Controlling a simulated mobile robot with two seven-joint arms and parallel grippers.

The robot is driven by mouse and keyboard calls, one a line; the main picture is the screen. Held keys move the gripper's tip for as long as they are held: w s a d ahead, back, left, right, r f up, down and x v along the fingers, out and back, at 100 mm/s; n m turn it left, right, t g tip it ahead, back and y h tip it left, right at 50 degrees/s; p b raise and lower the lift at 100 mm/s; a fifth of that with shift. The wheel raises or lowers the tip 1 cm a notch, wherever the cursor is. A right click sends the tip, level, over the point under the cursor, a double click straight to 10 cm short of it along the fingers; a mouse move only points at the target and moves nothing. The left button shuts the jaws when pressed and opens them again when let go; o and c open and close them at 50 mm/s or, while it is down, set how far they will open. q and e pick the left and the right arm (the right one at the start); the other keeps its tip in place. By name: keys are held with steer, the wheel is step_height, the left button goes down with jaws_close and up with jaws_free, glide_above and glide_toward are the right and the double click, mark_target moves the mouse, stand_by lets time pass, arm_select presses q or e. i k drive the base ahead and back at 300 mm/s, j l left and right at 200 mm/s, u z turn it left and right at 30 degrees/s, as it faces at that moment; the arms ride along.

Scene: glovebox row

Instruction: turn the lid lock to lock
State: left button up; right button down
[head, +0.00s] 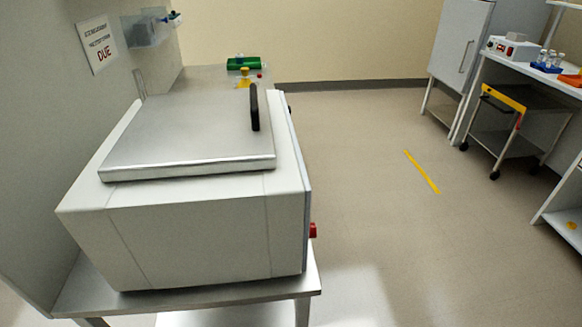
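A white benchtop machine (195,240) with a flat metal lid (190,135) stands on a metal table at the left. The lid lies flat and looks closed. A black upright handle (254,107) stands at the lid's right side. A small red part (313,230) sticks out from the machine's right-hand face, which is seen almost edge-on. I cannot tell whether it is the lid lock or how the lock is turned. Neither of my grippers is in view.
The table (200,298) ends just past the machine. A green rack (243,63) and a yellow item (244,78) lie on the counter behind it. The floor (380,190) to the right is open. A cart (515,115) and a bench stand at far right.

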mark_target(312, 234)
steer(key=l+u, duration=0.4)
steer(key=l, duration=0.45)
steer(key=i+l+u, duration=0.15)
steer(key=l, duration=0.15)
steer(key=i+l+u, duration=0.2)
steer(key=i+l, duration=0.1)
steer(key=i+l+u, duration=0.1)
steer(key=l+u, duration=0.15)
steer(key=i+l+u, duration=0.2)
steer(key=k+l, duration=0.05)
steer(key=k, duration=0.05)
